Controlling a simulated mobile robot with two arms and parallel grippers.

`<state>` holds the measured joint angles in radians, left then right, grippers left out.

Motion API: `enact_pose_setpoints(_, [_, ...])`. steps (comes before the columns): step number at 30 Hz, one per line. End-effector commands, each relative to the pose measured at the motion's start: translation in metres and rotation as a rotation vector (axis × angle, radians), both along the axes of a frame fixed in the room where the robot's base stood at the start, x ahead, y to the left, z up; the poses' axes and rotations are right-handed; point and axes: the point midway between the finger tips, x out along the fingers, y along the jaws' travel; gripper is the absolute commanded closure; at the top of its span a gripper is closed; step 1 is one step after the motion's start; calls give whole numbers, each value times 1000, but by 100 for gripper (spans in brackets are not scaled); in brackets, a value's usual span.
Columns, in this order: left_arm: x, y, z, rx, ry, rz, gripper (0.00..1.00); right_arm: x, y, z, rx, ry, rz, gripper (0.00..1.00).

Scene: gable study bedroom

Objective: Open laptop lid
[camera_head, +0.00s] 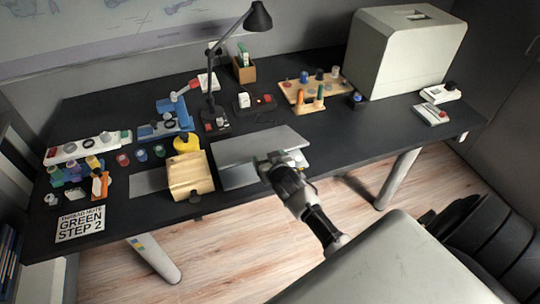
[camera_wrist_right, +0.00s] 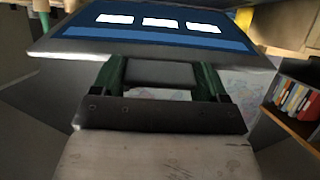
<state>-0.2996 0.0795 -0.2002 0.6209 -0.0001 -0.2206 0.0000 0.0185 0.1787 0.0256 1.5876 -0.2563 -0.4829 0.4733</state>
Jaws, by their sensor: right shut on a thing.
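The grey laptop lid (camera_head: 250,142) is raised at an angle above the light grey laptop base (camera_head: 237,178), near the front edge of the desk. My right gripper (camera_head: 283,160) is shut on the lid at its near right part. In the right wrist view the lid's edge (camera_wrist_right: 240,66) runs across in front of my gripper (camera_wrist_right: 160,76), whose green fingers meet it. A blue screen (camera_wrist_right: 160,27) with white boxes faces that camera. The exact lid angle is hard to tell, and the hinge is hidden. My left gripper is not in view.
A wooden block (camera_head: 190,176) and a yellow object (camera_head: 186,143) stand just left of the laptop. A black desk lamp (camera_head: 212,75) stands behind. A pegboard (camera_head: 312,90) and a large pale box (camera_head: 405,50) are at the back right. The desk right of the laptop is clear.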

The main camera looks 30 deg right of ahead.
Motion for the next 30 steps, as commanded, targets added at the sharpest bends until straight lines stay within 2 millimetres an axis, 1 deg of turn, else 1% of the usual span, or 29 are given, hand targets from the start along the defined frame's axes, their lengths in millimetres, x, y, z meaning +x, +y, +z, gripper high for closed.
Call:
enact_pose_setpoints(1, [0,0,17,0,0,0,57,2,-1,12,3,19,-1,68])
enact_pose_setpoints(3, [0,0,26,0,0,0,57,4,-1,16,9,41,-1,68])
enact_pose_setpoints(6, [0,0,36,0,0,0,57,7,-2,21,17,69,0,68])
enact_pose_setpoints(12, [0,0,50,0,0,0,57,11,-3,26,26,107,0,68])
enact_pose_setpoints(18, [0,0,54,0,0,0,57,13,-3,27,30,124,0,68])
enact_pose_setpoints(30, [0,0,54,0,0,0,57,13,-3,26,30,126,-1,68])
